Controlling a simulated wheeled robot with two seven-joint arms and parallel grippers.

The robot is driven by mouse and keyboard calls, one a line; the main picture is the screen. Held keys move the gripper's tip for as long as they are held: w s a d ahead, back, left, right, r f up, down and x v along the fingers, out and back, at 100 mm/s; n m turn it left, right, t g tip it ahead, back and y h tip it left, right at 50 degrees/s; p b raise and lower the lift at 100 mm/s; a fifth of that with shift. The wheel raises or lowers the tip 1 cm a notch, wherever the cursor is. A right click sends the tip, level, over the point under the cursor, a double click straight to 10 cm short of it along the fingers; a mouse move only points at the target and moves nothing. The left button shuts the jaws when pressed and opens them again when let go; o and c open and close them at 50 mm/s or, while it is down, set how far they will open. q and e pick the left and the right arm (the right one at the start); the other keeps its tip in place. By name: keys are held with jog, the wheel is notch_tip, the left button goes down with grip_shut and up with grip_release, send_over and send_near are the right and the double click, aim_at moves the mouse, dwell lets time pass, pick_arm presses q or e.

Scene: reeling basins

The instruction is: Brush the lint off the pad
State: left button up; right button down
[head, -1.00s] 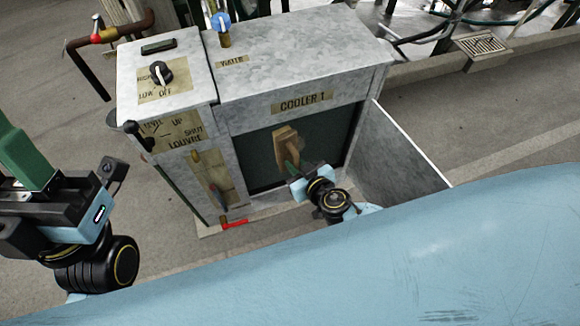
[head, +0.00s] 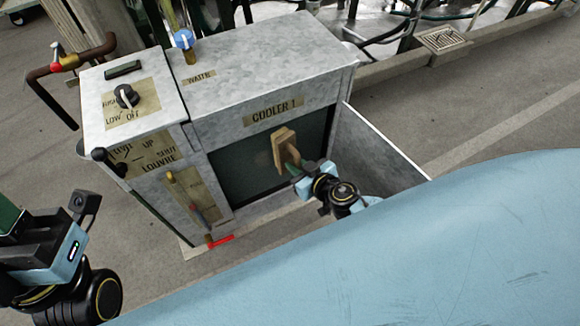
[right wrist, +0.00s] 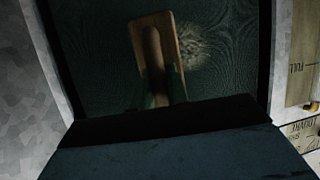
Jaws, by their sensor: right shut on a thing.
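The pad (head: 235,175) is a dark green mesh panel inside the open front of the cooler; it also fills the right wrist view (right wrist: 95,60). A pale fuzzy patch of lint (right wrist: 205,47) lies on it, just right of the brush. My right gripper (head: 298,170) is shut on a wooden brush (head: 284,148), held in front of the pad. In the right wrist view the brush (right wrist: 152,45) shows its wooden back; I cannot tell whether its bristles touch the pad. My left gripper (head: 8,218) is at the left edge, partly cut off, away from the cooler.
The grey cooler cabinet (head: 265,55) has a knob (head: 126,96), a louvre lever (head: 108,162) and a red handle (head: 221,240) low down. Its open door (head: 385,150) stands right of my right gripper. A pipe (head: 50,90) stands behind left.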

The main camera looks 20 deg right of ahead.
jog(key=shift+w+d, duration=0.15)
jog(key=shift+d, duration=0.7)
jog(key=shift+w+d, duration=0.1)
jog(key=shift+d, duration=0.7)
jog(key=s, duration=0.6)
jog(key=shift+s, duration=0.2)
jog(key=shift+s, duration=1.35)
